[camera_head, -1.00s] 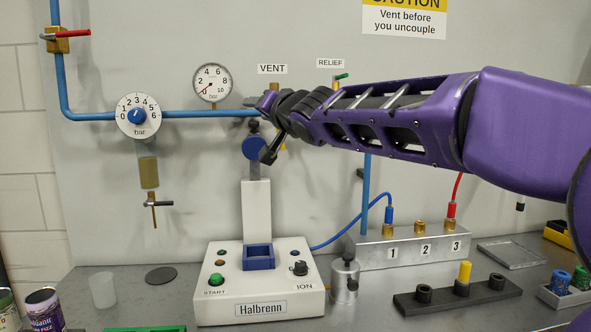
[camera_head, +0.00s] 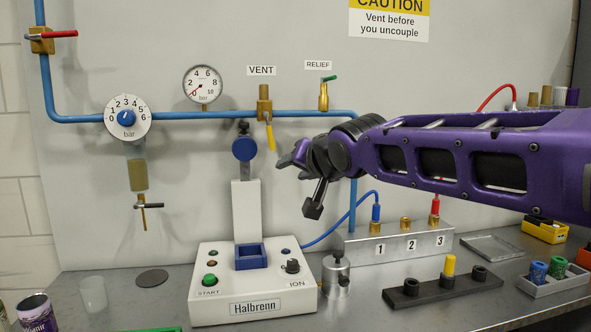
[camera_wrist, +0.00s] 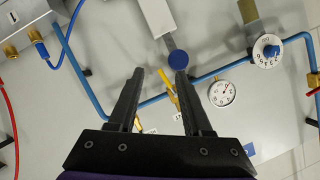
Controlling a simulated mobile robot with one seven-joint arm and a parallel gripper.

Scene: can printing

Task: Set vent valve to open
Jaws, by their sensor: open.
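The vent valve (camera_head: 264,106) is a brass body on the blue pipe under the VENT label (camera_head: 261,70). Its yellow lever (camera_head: 270,136) hangs down, roughly across the horizontal pipe. My gripper (camera_head: 290,160) is to the right of and below the lever, apart from it in the head view. In the wrist view my gripper (camera_wrist: 160,74) has its black fingers spread. The yellow lever (camera_wrist: 164,79) shows between them, farther off, and nothing is held. The brass valve body is partly hidden by a finger there.
The relief valve (camera_head: 323,97) with a green lever stands right of the vent valve. The blue-knobbed regulator (camera_head: 126,118) is farther left. The white Halbrenn machine (camera_head: 253,278) stands below.

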